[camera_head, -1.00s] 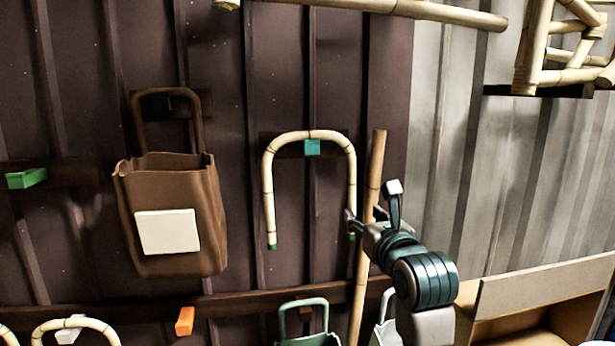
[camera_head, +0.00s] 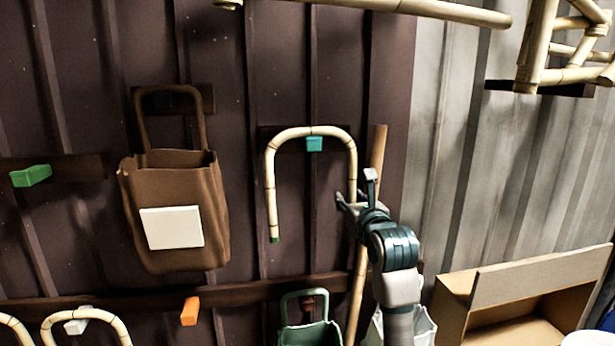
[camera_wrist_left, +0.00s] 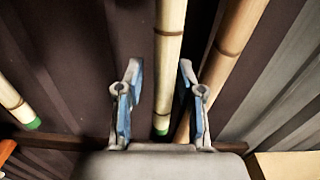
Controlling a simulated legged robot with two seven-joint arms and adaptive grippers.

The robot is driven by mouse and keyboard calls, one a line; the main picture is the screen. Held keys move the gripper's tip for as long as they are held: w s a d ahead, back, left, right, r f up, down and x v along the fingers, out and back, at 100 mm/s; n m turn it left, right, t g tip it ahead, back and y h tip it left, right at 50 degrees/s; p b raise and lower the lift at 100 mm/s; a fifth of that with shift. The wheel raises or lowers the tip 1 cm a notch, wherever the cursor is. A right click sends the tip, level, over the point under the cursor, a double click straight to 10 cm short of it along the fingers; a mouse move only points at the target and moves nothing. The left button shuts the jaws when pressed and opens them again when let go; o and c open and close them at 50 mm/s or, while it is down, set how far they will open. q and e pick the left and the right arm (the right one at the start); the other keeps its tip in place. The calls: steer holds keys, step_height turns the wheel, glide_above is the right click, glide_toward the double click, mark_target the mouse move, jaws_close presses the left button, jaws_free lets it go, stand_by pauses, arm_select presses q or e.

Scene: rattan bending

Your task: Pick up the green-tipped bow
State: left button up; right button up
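The green-tipped bow (camera_head: 312,131) is a pale bamboo arch hanging on a teal peg (camera_head: 314,144) on the dark wall. Its left leg ends in a green tip (camera_head: 275,239); the right leg's lower end is hidden behind my gripper in the head view. My left gripper (camera_head: 354,188) is at that right leg. In the left wrist view, the bow's leg (camera_wrist_left: 169,50) passes between the spread fingers of my left gripper (camera_wrist_left: 160,68), with its green tip below. A gap shows on both sides of the leg. My right gripper is not in view.
A bamboo pole (camera_head: 377,155) stands just right of the bow, close to my left gripper. A brown bag (camera_head: 175,195) hangs to the left. A green bag (camera_head: 308,335) is below, and an open cardboard box (camera_head: 455,305) is at the lower right.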

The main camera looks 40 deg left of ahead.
arm_select(q)
jaws_close()
steer(key=shift+d, duration=0.15)
steer(key=shift+r, duration=0.15)
